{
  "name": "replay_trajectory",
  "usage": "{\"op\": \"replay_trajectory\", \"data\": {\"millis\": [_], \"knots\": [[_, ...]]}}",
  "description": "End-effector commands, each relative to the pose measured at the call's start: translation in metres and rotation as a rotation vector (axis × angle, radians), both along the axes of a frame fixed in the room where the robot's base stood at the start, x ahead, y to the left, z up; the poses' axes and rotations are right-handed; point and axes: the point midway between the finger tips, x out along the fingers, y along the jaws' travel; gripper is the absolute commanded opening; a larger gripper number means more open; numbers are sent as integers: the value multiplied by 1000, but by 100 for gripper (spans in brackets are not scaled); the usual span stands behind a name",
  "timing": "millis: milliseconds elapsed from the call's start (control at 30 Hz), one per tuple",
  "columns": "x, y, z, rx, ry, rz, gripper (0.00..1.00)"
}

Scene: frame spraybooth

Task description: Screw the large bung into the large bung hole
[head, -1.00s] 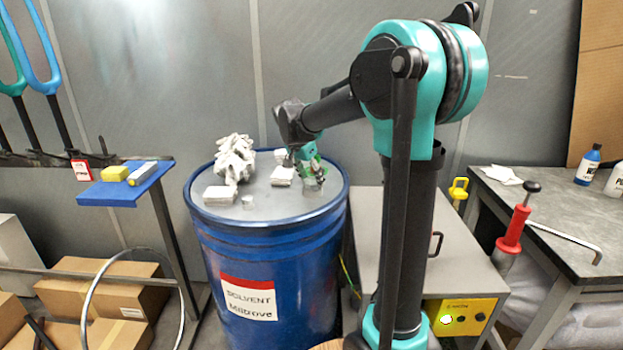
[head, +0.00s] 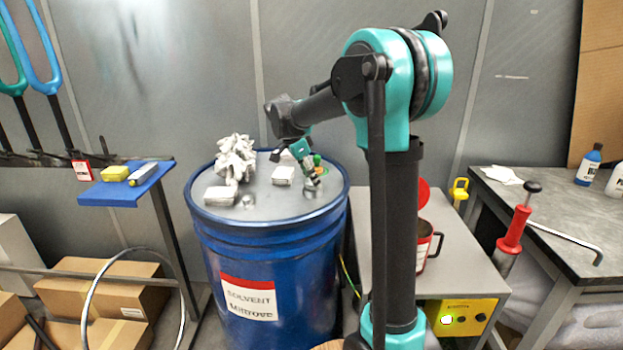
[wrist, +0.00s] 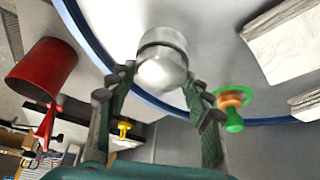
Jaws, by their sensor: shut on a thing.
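My gripper (head: 312,181) is over the right part of the blue drum's (head: 262,292) lid, pointing down. In the wrist view my gripper (wrist: 158,84) has its fingertips on either side of a shiny silver cylinder with a dark band, which I take for the large bung (wrist: 163,62), and is shut on it. The bung appears at or very near the lid. I cannot tell whether it sits in a hole. The large bung hole is not visible as an opening. A small silver fitting (head: 249,202) is near the lid's front.
A green and orange knobbed piece (wrist: 234,112) is on the lid close to my gripper. White rags (head: 235,158) and white pads (head: 220,196) lie left of it. A red can (head: 424,246) stands on the grey cabinet (head: 470,278) at right.

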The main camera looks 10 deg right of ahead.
Motion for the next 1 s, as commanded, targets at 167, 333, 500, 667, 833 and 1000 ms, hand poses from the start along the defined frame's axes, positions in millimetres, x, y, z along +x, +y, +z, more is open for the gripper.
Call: {"op": "replay_trajectory", "data": {"millis": [167, 333, 500, 667, 833, 1000], "knots": [[2, 1, 0, 1, 2, -215, 23], [2, 1, 0, 0, 0, -315, 23], [2, 1, 0, 2, 0, -317, 23], [2, 1, -1, 1, 1, -351, 23], [4, 0, 0, 1, 2, -554, 23], [4, 0, -1, 2, 1, -701, 23]]}}
